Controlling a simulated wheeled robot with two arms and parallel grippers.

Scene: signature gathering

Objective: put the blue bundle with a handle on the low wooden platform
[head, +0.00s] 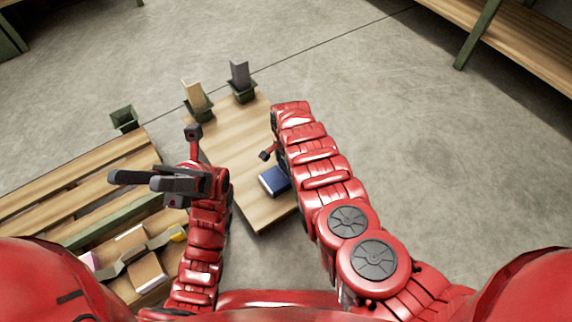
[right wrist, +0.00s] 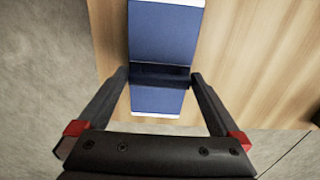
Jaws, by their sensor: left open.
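The blue bundle (head: 274,181) is at the near right part of the low wooden platform (head: 240,135) in the head view. In the right wrist view the blue bundle (right wrist: 165,35) shows a dark handle band across it. My right gripper (right wrist: 160,76) has its fingers apart, one at each end of this band; I cannot tell whether they press on it. My right arm hides that gripper in the head view. My left gripper (head: 132,181) is open and empty, left of the platform, above the slatted bench.
Two dark green holders, one with a tan block (head: 194,93) and one with a grey block (head: 239,74), stand at the platform's far end. An empty green box (head: 124,118) is near the slatted wooden bench (head: 70,182). Brown packages (head: 146,270) lie on the bench. Open floor lies right.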

